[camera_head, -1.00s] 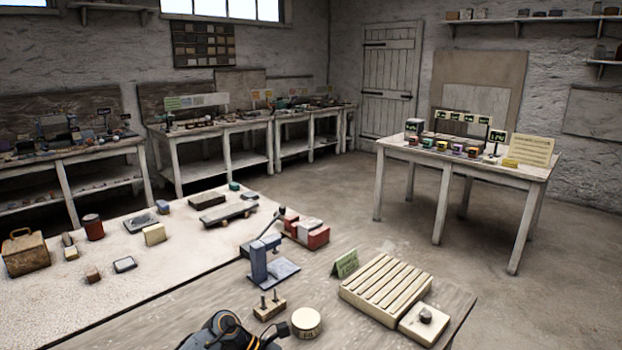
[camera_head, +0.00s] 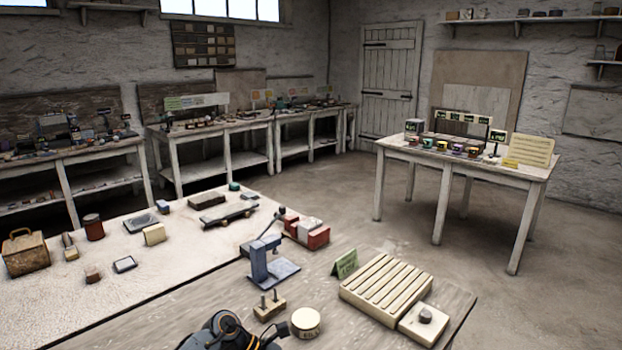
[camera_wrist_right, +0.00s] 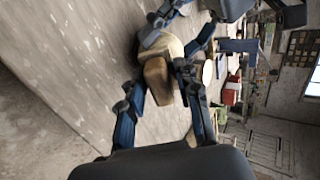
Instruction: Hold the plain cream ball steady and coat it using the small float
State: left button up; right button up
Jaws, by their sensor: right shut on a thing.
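In the right wrist view, my right gripper (camera_wrist_right: 160,88) is shut on a small tan wooden block (camera_wrist_right: 157,72), which looks like the small float or its handle. A cream rounded thing, likely the plain cream ball (camera_wrist_right: 171,47), lies just beyond the block. The two overlap, and I cannot tell whether they touch. My left gripper (camera_wrist_right: 180,34) comes in from the top with blue fingers on both sides of the cream thing. Its grip is too small and covered to judge. In the head view, only a dark arm part shows at the bottom edge; ball and float are not visible there.
On the bench stand a blue press (camera_head: 268,268), a two-peg wooden block (camera_head: 269,306), a round cream tub (camera_head: 305,322), a slatted rack (camera_head: 388,288), a green sign (camera_head: 345,263) and a knobbed block (camera_head: 424,324). Red boxes (camera_head: 312,237) stand farther back.

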jog(key=shift+v, duration=1.25)
pick_arm(q)
jog(key=o, duration=1.2)
jog(key=shift+c, duration=0.2)
jog(key=shift+o, duration=0.8)
jog(key=shift+a, duration=0.1)
jog(key=shift+v, duration=3.45)
jog(key=v, duration=1.2)
